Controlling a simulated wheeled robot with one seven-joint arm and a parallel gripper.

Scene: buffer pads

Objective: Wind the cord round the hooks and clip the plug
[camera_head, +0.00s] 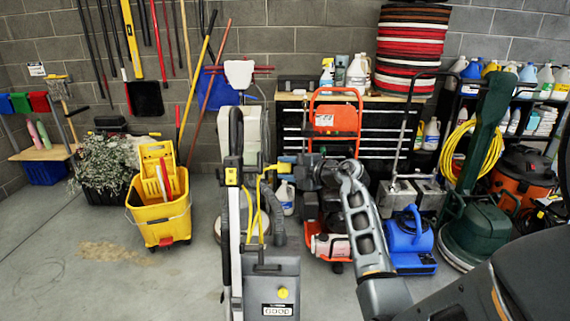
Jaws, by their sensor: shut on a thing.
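A grey upright floor machine (268,262) stands in the middle, with a tall pale and black handle (232,215). A yellow cord (258,196) hangs in narrow loops beside the handle and runs up toward my gripper (277,167). My gripper reaches in from the right at the height of the handle's upper part, pointing left. It is shut on the yellow cord, close to the right of the handle. A yellow fitting (232,176) sits on the handle. The hooks and plug are too small or hidden to make out clearly.
A yellow mop bucket (160,205) stands to the left. An orange hand truck (333,120), a blue blower (409,243) and a green floor machine (478,230) stand behind and to the right. A black tool chest (345,135) lines the wall. Floor at front left is clear.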

